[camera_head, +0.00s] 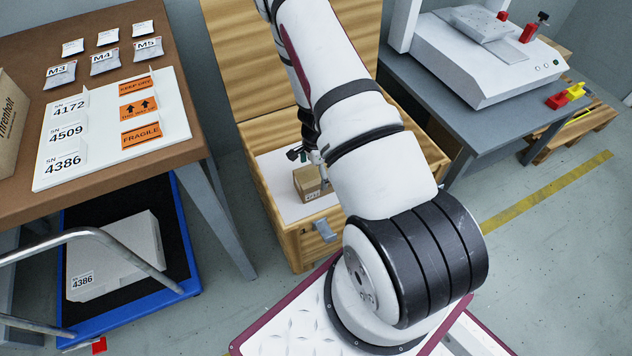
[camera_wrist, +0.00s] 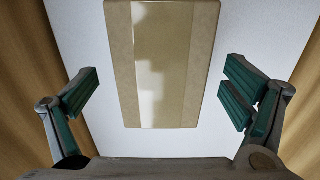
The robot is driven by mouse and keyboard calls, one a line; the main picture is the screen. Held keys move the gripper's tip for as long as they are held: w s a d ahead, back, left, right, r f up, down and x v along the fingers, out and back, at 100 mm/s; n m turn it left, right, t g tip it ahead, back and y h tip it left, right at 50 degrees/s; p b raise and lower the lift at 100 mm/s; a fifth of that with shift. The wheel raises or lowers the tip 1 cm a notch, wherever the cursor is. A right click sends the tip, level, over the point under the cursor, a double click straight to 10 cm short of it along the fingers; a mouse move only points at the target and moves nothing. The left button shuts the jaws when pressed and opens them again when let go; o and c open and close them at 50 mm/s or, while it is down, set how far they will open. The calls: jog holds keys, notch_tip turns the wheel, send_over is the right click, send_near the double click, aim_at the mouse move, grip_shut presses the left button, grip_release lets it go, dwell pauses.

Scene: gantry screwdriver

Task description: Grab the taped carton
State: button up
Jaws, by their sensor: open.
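The taped carton (camera_head: 309,183) is a small brown box standing on the white floor inside a wooden crate. In the wrist view the carton (camera_wrist: 165,60) fills the upper middle, with a glossy strip of tape running down its centre. My gripper (camera_wrist: 160,105) is open, its green-padded fingers spread to the left and right of the carton's near end. Clear white floor shows between each finger and the carton, and neither finger touches it. In the head view my gripper (camera_head: 308,158) shows only in part beside the carton; my arm hides the rest.
The wooden crate (camera_head: 287,238) has walls close around the carton and a raised lid behind. A brown table (camera_head: 185,140) with labels and bags stands left, above a blue cart (camera_head: 180,240). A grey bench (camera_head: 440,95) with a white machine (camera_head: 490,75) stands right.

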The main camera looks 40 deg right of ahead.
jog(key=f+b, duration=0.1)
jog(key=f, duration=0.1)
jog(key=f+b, duration=0.1)
jog(key=f, duration=0.2)
jog(key=shift+d, duration=0.2)
jog(key=shift+r, duration=0.1)
jog(key=c, duration=1.6)
